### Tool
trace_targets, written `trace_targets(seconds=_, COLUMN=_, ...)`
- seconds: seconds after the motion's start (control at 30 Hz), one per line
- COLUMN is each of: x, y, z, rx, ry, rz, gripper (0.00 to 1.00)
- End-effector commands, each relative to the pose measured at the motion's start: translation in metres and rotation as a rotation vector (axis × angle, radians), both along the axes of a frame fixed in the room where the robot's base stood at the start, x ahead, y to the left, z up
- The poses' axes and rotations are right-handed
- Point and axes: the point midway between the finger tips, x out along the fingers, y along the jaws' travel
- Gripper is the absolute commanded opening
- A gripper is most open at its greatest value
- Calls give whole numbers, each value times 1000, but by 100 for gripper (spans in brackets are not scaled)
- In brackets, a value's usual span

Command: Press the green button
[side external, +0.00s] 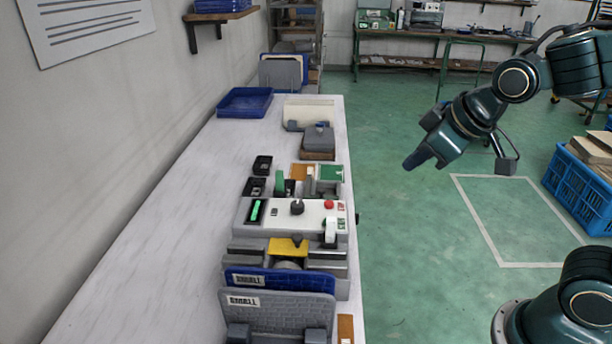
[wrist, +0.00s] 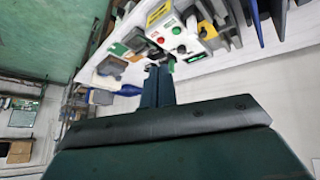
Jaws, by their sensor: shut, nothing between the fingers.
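In the wrist view a white panel (wrist: 170,38) carries a round green button (wrist: 176,30) with a red button (wrist: 160,40) beside it. In the side view the white control panel (side external: 282,219) stands on the bench with a red button (side external: 329,204), a black knob (side external: 297,207) and a lit green strip (side external: 256,210). I cannot clearly make out the round green button there. My gripper (side external: 412,163) is shut and empty, raised to the right of the bench over the floor, apart from the panel. Its fingers (wrist: 158,70) also show in the wrist view.
Other panels crowd the bench: a blue panel (side external: 275,280) and a grey panel (side external: 262,312) in front, a green-topped block (side external: 331,173) and a grey block (side external: 318,139) behind. A blue tray (side external: 244,102) lies at the back. The bench's left side (side external: 165,250) is clear.

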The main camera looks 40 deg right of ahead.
Motion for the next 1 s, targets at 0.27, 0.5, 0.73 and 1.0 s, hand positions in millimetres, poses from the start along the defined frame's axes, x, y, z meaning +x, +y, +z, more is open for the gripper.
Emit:
trace_targets(seconds=0.27, x=49, y=9, z=-20, rx=-87, ry=-44, rz=99, gripper=0)
trace_targets(seconds=0.5, x=87, y=19, z=-41, rx=-169, ry=-88, rz=188, gripper=0)
trace_targets(seconds=0.73, x=119, y=31, z=-64, rx=-250, ry=-128, rz=274, gripper=0)
trace_targets(seconds=1.0, x=140, y=40, z=-82, rx=-314, ry=-162, rz=341, gripper=0)
